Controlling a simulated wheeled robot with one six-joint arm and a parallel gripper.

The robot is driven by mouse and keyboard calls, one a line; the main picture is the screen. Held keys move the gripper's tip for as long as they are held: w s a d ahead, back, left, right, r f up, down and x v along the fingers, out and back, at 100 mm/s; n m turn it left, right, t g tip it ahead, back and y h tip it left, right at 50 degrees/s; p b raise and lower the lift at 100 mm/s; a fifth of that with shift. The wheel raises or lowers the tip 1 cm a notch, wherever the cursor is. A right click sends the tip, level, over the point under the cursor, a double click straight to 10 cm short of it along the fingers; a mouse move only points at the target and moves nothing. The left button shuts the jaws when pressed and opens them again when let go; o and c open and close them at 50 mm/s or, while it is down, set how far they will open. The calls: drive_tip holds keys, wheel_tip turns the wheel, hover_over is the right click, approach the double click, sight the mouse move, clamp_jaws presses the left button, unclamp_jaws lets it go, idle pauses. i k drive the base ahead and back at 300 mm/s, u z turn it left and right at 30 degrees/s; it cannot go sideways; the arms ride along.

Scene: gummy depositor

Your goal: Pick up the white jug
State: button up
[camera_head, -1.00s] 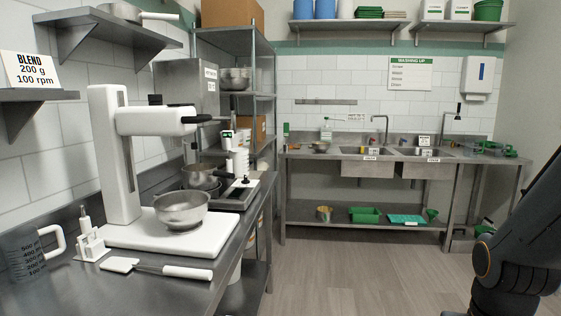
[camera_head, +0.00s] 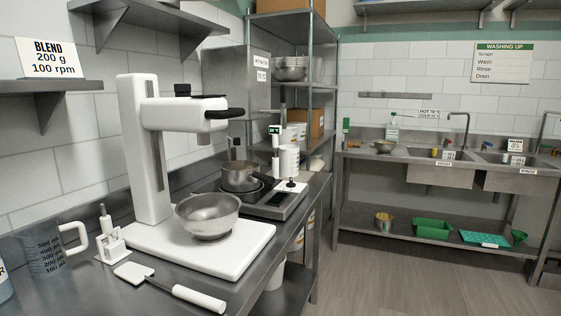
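No plainly all-white jug shows. A measuring jug (camera_head: 42,254) with a white handle and dark volume marks stands upright on the steel counter at the far left. Its body looks grey and see-through. A white stacked container (camera_head: 289,161) stands farther back by the cooking pots; I cannot tell whether it is a jug. My gripper is not in view.
A white stand mixer (camera_head: 147,150) with a steel bowl (camera_head: 208,213) takes up the counter's middle. A white-handled spatula (camera_head: 170,288) lies at the front edge. A wall shelf (camera_head: 45,87) overhangs the jug. The floor (camera_head: 400,275) at right is clear.

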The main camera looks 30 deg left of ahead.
sight(289, 154)
drive_tip(key=u, duration=0.6)
drive_tip(key=i, duration=2.55)
drive_tip(key=u, duration=0.4)
